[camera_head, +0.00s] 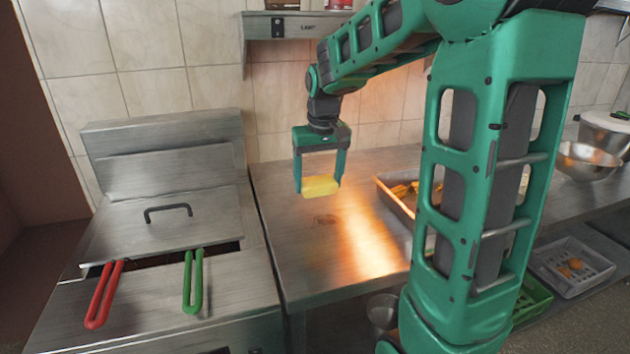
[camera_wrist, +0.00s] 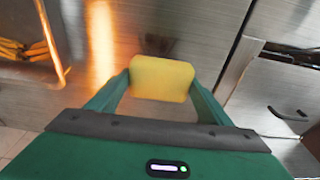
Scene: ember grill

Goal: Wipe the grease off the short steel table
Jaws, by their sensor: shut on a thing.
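My gripper (camera_head: 320,187) is shut on a yellow sponge (camera_head: 321,186) and holds it above the short steel table (camera_head: 290,240). In the wrist view the sponge (camera_wrist: 161,78) sits between the two fingers. A brownish grease smear (camera_head: 325,220) lies on the table top, just below and in front of the sponge in the head view. In the wrist view part of the smear (camera_wrist: 158,44) shows just beyond the sponge's edge; the rest is hidden by the sponge. The sponge appears to be clear of the table surface.
A steel fryer with a lid (camera_head: 165,215) and red (camera_head: 103,295) and green (camera_head: 193,282) handles stands left of the table. A tray of yellow food (camera_head: 402,192) sits on the table's right part, partly behind my arm. A bright warm glow falls across the table middle.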

